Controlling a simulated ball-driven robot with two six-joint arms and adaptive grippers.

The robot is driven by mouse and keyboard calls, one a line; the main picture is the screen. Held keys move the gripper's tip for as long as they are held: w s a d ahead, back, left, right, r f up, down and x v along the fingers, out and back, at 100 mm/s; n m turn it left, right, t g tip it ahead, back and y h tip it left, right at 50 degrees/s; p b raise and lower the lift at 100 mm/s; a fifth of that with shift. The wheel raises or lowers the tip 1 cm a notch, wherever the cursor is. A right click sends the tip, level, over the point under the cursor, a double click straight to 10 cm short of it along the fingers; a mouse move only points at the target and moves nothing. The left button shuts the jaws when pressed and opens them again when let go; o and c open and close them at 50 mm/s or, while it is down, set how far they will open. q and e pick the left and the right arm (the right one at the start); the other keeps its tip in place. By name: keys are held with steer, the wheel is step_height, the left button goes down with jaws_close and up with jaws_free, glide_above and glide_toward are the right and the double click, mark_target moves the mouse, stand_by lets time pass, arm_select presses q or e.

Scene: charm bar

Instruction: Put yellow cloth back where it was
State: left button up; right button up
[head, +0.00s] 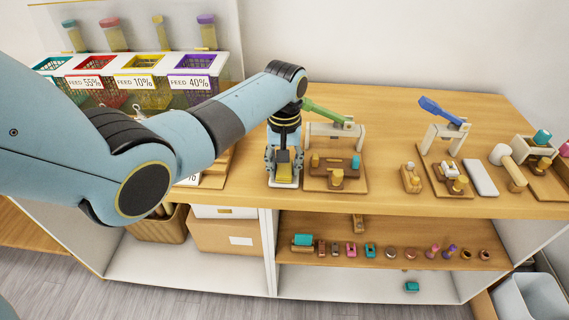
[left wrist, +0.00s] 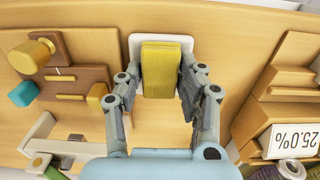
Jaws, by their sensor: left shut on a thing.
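The yellow cloth (head: 284,173) is a small folded block between the fingers of my left gripper (head: 284,164), near the counter's front edge. In the left wrist view the cloth (left wrist: 160,70) stands between the two fingers, which are shut on its sides. A white pad (head: 283,184) is under the cloth; its rim (left wrist: 136,46) also shows in the left wrist view. I cannot tell whether the cloth touches the pad. My right gripper is not in view.
A press with a green lever (head: 322,112) on a wooden base stands just right of my left gripper. A blue-lever press (head: 440,112) and a bare white slab (head: 480,178) are farther right. Feed bins (head: 140,85) are at the back left. Small items line the shelf (head: 330,265) below.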

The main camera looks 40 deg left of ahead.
mark_target(284, 167)
arm_select(q)
steer(key=shift+f, duration=0.2)
steer(key=o, duration=1.1)
step_height(284, 167, up, 12)
steer(key=shift+r, duration=0.2)
